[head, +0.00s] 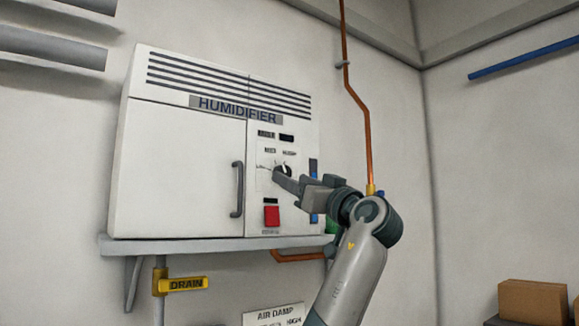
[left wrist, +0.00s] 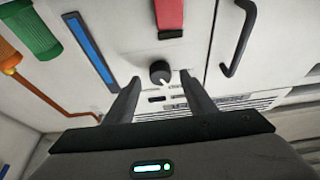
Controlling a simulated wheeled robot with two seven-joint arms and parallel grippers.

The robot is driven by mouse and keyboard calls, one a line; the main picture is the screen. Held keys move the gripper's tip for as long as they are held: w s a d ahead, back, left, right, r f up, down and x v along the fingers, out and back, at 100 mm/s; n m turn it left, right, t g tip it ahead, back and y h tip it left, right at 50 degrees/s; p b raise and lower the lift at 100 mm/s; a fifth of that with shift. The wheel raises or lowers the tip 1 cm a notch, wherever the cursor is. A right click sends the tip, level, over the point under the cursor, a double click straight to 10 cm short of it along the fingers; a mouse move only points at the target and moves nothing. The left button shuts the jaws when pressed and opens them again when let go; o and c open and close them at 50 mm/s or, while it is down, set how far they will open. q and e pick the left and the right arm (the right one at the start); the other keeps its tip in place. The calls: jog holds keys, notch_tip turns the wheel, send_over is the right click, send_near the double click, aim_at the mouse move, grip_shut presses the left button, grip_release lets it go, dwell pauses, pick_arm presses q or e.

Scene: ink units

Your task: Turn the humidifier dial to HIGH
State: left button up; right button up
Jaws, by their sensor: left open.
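The white humidifier (head: 180,165) sits on a wall shelf, its name printed above a control panel. The black dial (left wrist: 160,70) has a white pointer mark, at its lower right in the left wrist view, which shows the panel upside down. In the head view the dial (head: 287,169) is partly hidden by my left gripper (head: 279,175). Small labels above it seem to read MED and HIGH; which one the pointer faces I cannot tell. My left gripper is open, with one finger on either side of the dial and gaps showing. My right gripper is not in view.
A red switch (head: 271,216) lies below the dial, a door handle (head: 237,189) to its left and a blue strip (left wrist: 91,50) beside the panel. A copper pipe (head: 367,130) runs up the wall. A yellow DRAIN handle (head: 183,285) and a sign (head: 273,315) are below the shelf (head: 180,245).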

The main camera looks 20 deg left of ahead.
aim_at(285, 169)
pick_arm(q)
jog(key=shift+p+x, duration=0.55)
jog(key=shift+x, duration=0.8)
jog(key=shift+c, duration=0.6)
jog(key=c, duration=0.9)
